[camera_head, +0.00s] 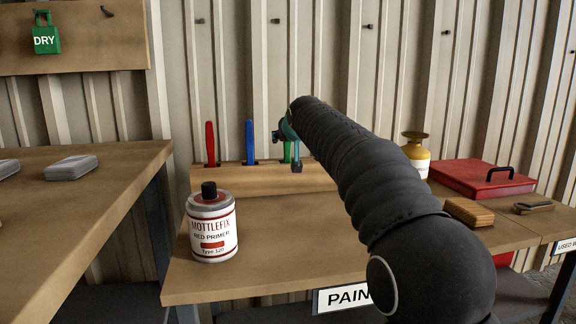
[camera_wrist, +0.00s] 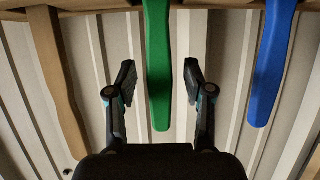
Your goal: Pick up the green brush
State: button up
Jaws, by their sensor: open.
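The green brush (camera_head: 287,153) stands handle up in a wooden rack (camera_head: 225,182) at the back of the bench, partly hidden behind my arm. In the wrist view its green handle (camera_wrist: 158,50) runs down from the top edge, between the two fingers of my gripper (camera_wrist: 158,78). The gripper is open, with a gap on each side of the handle. In the head view the gripper (camera_head: 288,140) is at the rack, mostly hidden by my arm. The brush's lower end is hidden in the rack.
A blue handle (camera_wrist: 268,70) and a bare wooden handle (camera_wrist: 60,85) flank the green one. A red handle (camera_head: 210,145) stands further left. A primer can (camera_head: 211,228) stands in front of the rack; a red case (camera_head: 482,178) and wooden block brush (camera_head: 469,213) are at the right.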

grip_shut()
jog(key=shift+r, duration=0.15)
